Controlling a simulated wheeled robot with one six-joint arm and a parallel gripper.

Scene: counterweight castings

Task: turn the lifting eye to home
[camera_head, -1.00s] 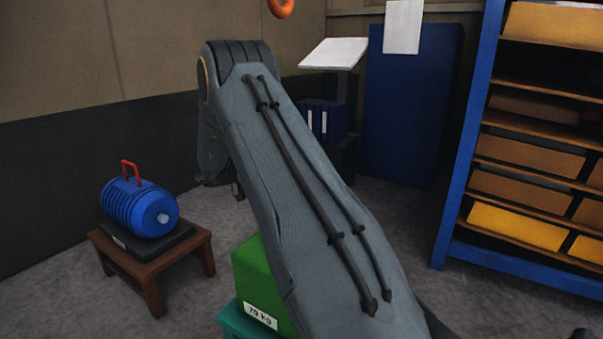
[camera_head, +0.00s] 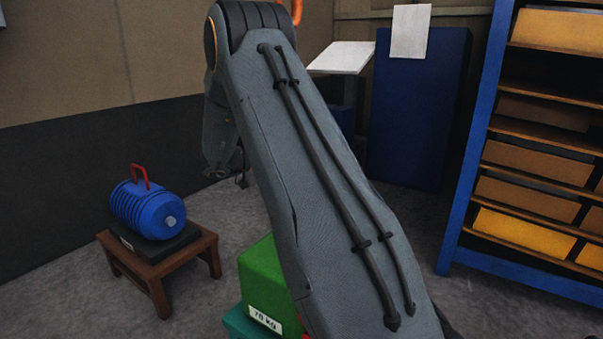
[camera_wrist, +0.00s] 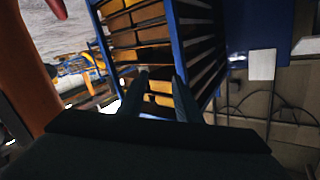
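No part in view can be made out for sure as the lifting eye. A green casting (camera_head: 265,285) with a "70 kg" label stands on a teal support (camera_head: 240,323), partly hidden behind my arm. A small red bit (camera_head: 306,337) shows beside it at the bottom edge. A blue ribbed motor-like body (camera_head: 150,210) with a red handle (camera_head: 140,176) sits on a small brown table (camera_head: 165,270) at left. In the wrist view my gripper (camera_wrist: 160,76) has its two fingers apart with nothing between them, facing the shelf. The head view does not show its fingers clearly.
A blue-framed shelf (camera_head: 478,150) with yellow and brown boxes stands at right. A blue cabinet (camera_head: 415,120) is at the back. An orange part (camera_head: 297,10) shows behind my arm's top. A large orange shape (camera_wrist: 25,70) is close at left in the wrist view.

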